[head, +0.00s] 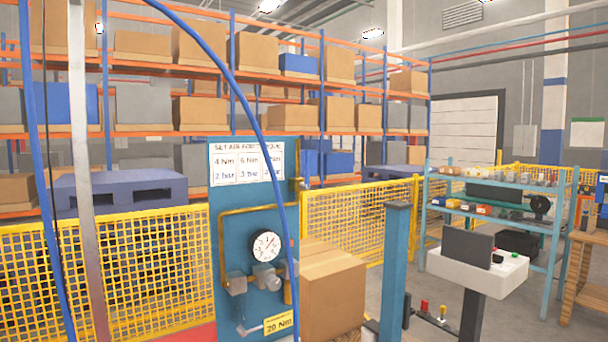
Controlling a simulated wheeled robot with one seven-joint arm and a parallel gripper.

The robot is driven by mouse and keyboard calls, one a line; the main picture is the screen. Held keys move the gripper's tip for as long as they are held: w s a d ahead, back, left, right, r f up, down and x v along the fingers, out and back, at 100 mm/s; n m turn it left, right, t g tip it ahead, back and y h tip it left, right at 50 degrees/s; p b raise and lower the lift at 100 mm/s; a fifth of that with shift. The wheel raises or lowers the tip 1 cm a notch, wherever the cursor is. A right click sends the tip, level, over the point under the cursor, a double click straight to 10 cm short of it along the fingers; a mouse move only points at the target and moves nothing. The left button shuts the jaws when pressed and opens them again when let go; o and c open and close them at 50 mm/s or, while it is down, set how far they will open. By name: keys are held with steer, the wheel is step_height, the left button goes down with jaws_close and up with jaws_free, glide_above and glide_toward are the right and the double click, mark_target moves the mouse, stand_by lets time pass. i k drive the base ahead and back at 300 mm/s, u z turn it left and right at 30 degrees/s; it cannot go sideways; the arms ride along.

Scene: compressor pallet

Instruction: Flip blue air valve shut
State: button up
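A blue panel (228,270) stands upright at centre-left with a round white gauge (266,246) on it. Below the gauge are grey air fittings (264,275), with a small brass-coloured part (287,292) to their right. A small brass fitting (298,184) sits at the panel's upper right edge, on the yellow pipe (246,210). A light grey bar-like part (249,330) shows low on the panel. I cannot single out a blue valve handle or tell its position; a blue hose (285,190) crosses in front of the panel's right side. My gripper is not in view.
A yellow "20 Nm" tag (278,323) is low on the panel. Cardboard boxes (333,295) stand close to its right, then a blue post (395,265) and a white pedestal console (478,272). Yellow mesh fence (130,270) runs behind. Grey floor shows at right.

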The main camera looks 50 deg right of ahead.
mark_target(305, 185)
steer(key=z, duration=0.85)
steer(key=k, duration=1.45)
steer(key=z, duration=0.35)
steer(key=i, duration=0.85)
steer(key=z, duration=0.5)
steer(key=i, duration=0.65)
steer(key=u, duration=0.9)
steer(key=i, duration=0.5)
steer(key=u, duration=0.45)
